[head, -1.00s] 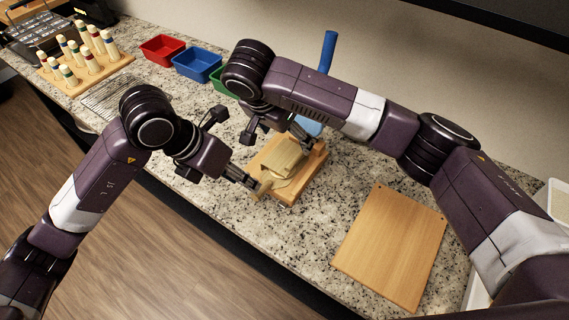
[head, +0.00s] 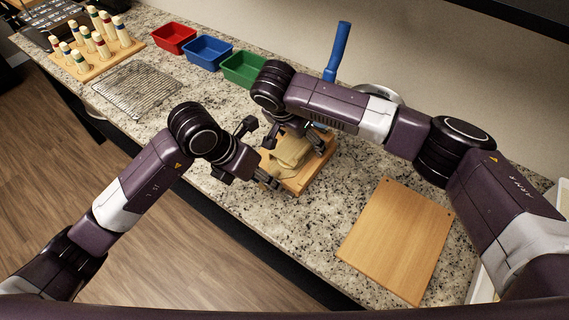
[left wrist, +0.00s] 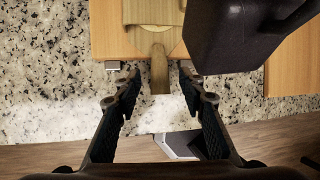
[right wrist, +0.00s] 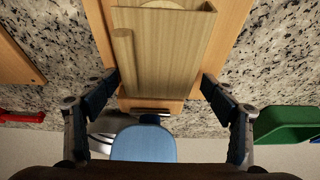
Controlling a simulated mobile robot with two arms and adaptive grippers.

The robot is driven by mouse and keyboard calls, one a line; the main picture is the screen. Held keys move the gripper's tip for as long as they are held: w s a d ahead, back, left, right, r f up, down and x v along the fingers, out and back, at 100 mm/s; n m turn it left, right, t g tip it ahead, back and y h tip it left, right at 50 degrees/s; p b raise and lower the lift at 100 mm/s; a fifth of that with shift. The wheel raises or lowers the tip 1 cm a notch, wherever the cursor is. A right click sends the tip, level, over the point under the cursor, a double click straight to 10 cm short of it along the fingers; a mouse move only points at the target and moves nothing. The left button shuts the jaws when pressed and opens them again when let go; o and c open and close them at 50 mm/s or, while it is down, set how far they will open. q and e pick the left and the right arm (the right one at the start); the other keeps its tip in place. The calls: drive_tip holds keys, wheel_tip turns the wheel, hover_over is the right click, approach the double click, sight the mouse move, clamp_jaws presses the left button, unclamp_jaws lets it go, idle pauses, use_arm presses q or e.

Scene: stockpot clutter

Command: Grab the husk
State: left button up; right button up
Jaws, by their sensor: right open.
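The pale tan husk (head: 292,150) lies on a small wooden board (head: 298,187), partly hidden by my arms in the head view. In the left wrist view its narrow tail (left wrist: 159,72) points toward my left gripper (left wrist: 158,80). The fingers are open on both sides of the tail, with gaps showing. My right gripper (right wrist: 158,84) is open above the far side. In the right wrist view the husk (right wrist: 165,60) looks like an open fold with raised edges, and the fingertips show on either side of it, apart from it.
A blue upright handle (head: 338,52) and a blue pad (right wrist: 143,143) stand behind the board. A bare cutting board (head: 395,240) lies right. Red (head: 173,38), blue (head: 207,52) and green (head: 244,68) bins, a wire rack (head: 137,88) and a peg block (head: 95,65) are left.

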use_arm(q)
drive_tip(key=shift+c, duration=0.4)
use_arm(e)
drive_tip(key=shift+c, duration=0.4)
use_arm(q)
drive_tip(key=c, duration=0.7)
use_arm(e)
drive_tip(key=c, duration=0.8)
use_arm(q)
clamp_jaws()
use_arm(e)
drive_tip(key=c, duration=0.4)
drive_tip(key=shift+o, duration=0.2)
use_arm(q)
drive_tip(key=shift+r, duration=0.1)
